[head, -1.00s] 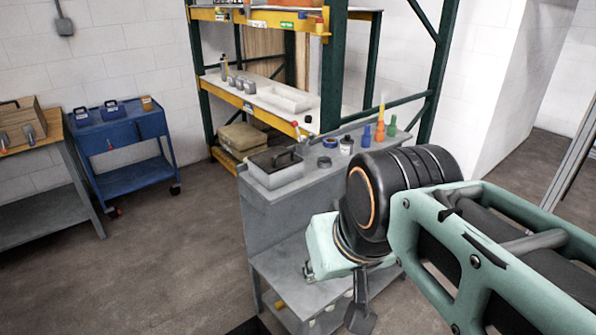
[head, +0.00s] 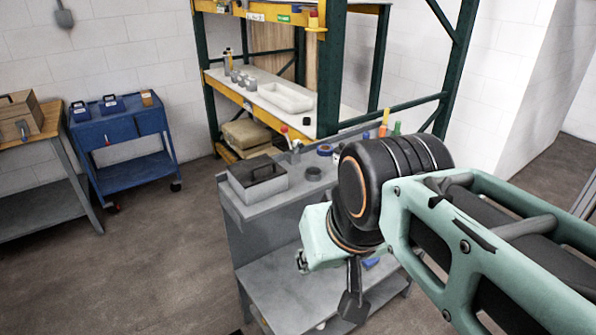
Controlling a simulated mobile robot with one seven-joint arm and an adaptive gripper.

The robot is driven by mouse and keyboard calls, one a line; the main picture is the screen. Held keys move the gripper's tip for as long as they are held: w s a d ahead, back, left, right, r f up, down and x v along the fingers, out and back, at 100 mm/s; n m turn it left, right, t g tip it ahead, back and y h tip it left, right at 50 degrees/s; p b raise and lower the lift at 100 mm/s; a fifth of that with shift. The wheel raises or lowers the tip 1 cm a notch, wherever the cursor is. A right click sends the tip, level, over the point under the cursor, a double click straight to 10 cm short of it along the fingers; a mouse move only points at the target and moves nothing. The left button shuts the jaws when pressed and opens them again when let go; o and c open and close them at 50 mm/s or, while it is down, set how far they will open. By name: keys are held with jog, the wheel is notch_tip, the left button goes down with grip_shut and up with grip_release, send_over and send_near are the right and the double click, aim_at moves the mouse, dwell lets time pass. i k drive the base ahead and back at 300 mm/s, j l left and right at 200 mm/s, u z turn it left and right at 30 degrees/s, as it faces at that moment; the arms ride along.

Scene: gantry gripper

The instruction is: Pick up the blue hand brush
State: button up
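I cannot clearly make out a blue hand brush. A small blue item (head: 371,263) shows on the lower shelf of the grey workbench, partly hidden behind my arm; I cannot tell if it is the brush. My gripper (head: 352,303) hangs below my wrist, in front of the bench and over its lower shelf. Only a dark finger part shows, so I cannot tell if it is open or holds anything.
The grey workbench (head: 262,208) carries a grey toolbox (head: 257,180), a black ring (head: 313,174) and a blue tape roll (head: 324,149). A tall rack (head: 208,110) stands behind. A blue cart (head: 122,130) is at left. Floor between is clear.

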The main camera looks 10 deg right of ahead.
aim_at(368, 264)
jog(key=i+l, duration=0.15)
jog(key=l, duration=0.2)
jog(key=i+l, duration=0.2)
jog(key=l, duration=0.2)
jog(key=i+l, duration=0.15)
jog(key=l, duration=0.2)
jog(key=i+l, duration=0.2)
jog(key=l, duration=0.2)
jog(key=j+u, duration=0.05)
